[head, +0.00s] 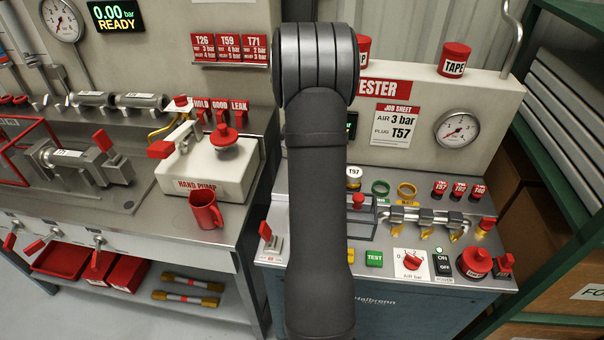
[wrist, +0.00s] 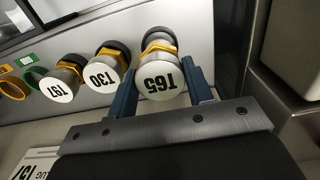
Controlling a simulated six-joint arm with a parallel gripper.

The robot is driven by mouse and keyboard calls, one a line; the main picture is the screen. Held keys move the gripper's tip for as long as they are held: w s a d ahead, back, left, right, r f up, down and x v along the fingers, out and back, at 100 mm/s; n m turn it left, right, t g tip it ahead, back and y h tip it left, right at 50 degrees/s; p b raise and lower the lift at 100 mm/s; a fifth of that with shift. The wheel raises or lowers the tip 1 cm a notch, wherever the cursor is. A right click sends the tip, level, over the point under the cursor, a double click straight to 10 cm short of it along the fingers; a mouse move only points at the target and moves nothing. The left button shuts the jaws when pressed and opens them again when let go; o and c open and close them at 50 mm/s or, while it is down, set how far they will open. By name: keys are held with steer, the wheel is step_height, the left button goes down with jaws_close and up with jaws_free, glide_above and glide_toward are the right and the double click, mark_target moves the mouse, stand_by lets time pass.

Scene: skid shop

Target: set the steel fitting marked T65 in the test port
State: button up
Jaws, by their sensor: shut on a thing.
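The steel fitting marked T65 (wrist: 160,84) has a white end face and a yellow collar. In the wrist view it is between the two blue fingers of my gripper (wrist: 159,68), which is shut on it. It is at the end of a row beside the T30 fitting (wrist: 103,78) and the T97 fitting (wrist: 60,87); I cannot tell whether it is clear of its seat. In the head view my arm hides my gripper and T65. I cannot pick out the test port for certain.
In the head view the T97 fitting (head: 353,173) stands right of my arm, near a green ring (head: 381,187) and a yellow ring (head: 406,190). A red mug (head: 205,212) stands at left.

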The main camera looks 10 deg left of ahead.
steer(key=shift+r, duration=2)
steer(key=s+d, duration=0.5)
steer(key=s, duration=0.7)
step_height(320, 180, down, 6)
steer(key=shift+s, duration=0.25)
steer(key=shift+d+f, duration=0.1)
steer(key=shift+f, duration=0.45)
steer(key=shift+f, duration=0.6)
steer(key=shift+f, duration=1)
stand_by(0.5)
